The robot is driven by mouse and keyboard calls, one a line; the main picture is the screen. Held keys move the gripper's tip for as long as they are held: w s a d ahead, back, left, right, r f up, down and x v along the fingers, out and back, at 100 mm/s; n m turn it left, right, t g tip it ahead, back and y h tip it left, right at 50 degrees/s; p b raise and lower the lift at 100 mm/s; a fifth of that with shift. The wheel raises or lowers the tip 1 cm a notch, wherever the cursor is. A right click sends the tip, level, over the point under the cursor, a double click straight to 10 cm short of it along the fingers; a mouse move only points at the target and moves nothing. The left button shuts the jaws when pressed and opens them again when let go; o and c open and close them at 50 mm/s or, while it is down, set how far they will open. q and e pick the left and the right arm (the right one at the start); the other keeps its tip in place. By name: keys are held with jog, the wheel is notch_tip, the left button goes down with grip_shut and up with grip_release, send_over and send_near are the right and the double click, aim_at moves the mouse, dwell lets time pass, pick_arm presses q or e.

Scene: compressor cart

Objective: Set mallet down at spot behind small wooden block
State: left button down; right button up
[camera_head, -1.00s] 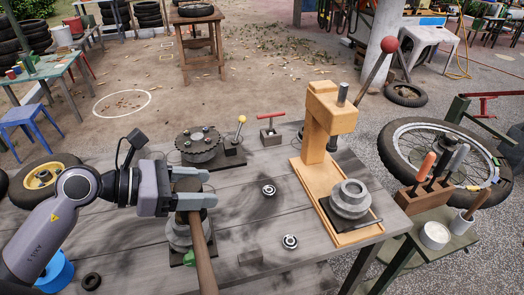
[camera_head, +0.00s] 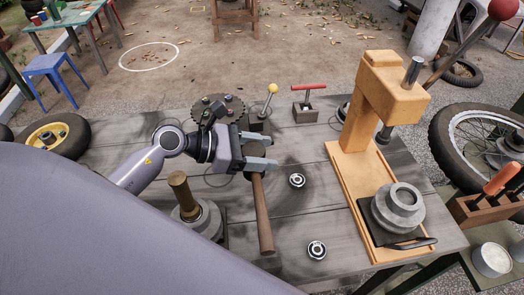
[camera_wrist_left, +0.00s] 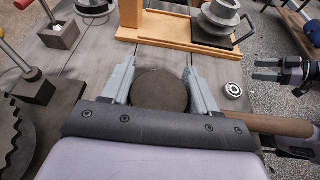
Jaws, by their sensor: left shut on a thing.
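My left gripper (camera_head: 262,155) is shut on the head of the mallet. In the left wrist view the mallet's dark round head (camera_wrist_left: 160,91) sits between both fingers. Its brown handle (camera_head: 263,215) points toward the front edge of the workbench in the head view. The mallet is over the bench; I cannot tell whether it touches. I cannot clearly make out the small wooden block; the handle's end covers part of that area. My right gripper (camera_wrist_left: 267,69) shows at the right edge of the left wrist view, fingers apart and empty.
Two bearing rings (camera_head: 297,181) (camera_head: 317,250) lie right of the handle. A grey stepped part with a brown post (camera_head: 181,190) stands left. The wooden press (camera_head: 360,130) stands right, the toothed disc (camera_head: 218,108) and red-handled block (camera_head: 306,112) behind. My own arm covers the lower left.

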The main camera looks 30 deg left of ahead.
pick_arm(q)
jog(key=shift+r, duration=0.1)
dwell(0.3)
notch_tip(320, 180, down, 5)
jog(key=b, duration=0.4)
jog(key=shift+b, duration=0.4)
jog(key=shift+f, duration=0.2)
dwell(0.6)
jog(key=shift+f, duration=0.1)
dwell(0.6)
jog(key=shift+f+b, duration=0.65)
jog(key=shift+b, duration=0.15)
